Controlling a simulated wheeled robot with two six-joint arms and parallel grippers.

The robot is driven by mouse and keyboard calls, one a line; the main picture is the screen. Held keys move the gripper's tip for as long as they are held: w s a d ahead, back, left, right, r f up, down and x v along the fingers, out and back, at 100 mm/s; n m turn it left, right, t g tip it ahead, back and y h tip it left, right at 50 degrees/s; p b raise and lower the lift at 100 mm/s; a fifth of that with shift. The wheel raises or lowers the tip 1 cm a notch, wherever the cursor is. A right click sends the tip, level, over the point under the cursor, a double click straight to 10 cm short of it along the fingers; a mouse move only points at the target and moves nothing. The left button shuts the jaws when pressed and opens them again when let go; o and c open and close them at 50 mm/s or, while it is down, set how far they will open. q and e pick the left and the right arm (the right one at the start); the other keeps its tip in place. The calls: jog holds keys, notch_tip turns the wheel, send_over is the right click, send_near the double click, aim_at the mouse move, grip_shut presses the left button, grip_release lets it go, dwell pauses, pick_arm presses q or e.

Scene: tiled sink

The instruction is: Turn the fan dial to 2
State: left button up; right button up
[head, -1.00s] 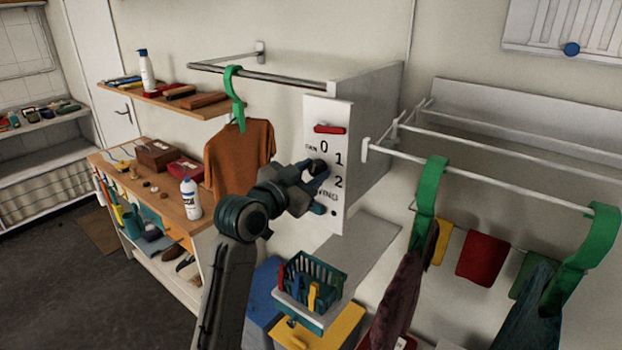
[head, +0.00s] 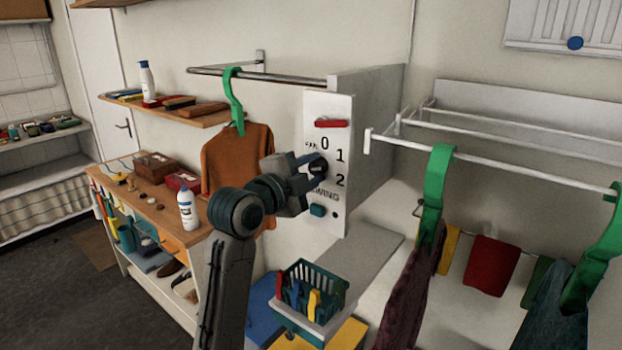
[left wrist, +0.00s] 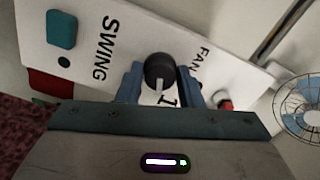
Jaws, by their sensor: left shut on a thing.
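A white control panel (head: 340,108) on the side of a white box carries the labels FAN, 0, 1, 2 and SWING. The round black fan dial (left wrist: 160,68) shows in the left wrist view, its white mark pointing toward the 1. In the head view the dial (head: 318,167) is partly covered. My left gripper (left wrist: 160,76) is shut on the dial, one finger on each side. In the head view my left gripper (head: 314,169) reaches the panel from the left. The 0 and 2 are hidden in the left wrist view. My right gripper is not in view.
A red switch (head: 331,123) sits above the dial and a teal button (head: 317,210) below it. An orange shirt (head: 235,158) hangs close left of the panel. A teal basket (head: 312,288) stands below. A rack with green hangers (head: 433,190) is at right.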

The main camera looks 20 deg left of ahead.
pick_arm(q)
jog(key=m+b, duration=0.1)
jog(key=m, duration=0.1)
jog(key=m+b, duration=0.1)
jog(key=m, duration=0.1)
jog(key=shift+f+m, duration=0.2)
jog(key=shift+m, duration=0.1)
jog(key=m+b, duration=0.2)
jog(key=m, duration=0.2)
jog(key=shift+m+b, duration=0.3)
jog(key=shift+m, duration=0.1)
jog(key=shift+r, duration=0.1)
jog(key=o, duration=1)
jog(key=shift+c, duration=0.2)
jog(key=b+v, duration=0.3)
jog(key=v, duration=0.7)
jog(key=shift+s+b, duration=0.35)
jog(key=shift+s, duration=0.05)
jog(key=shift+a, duration=0.15)
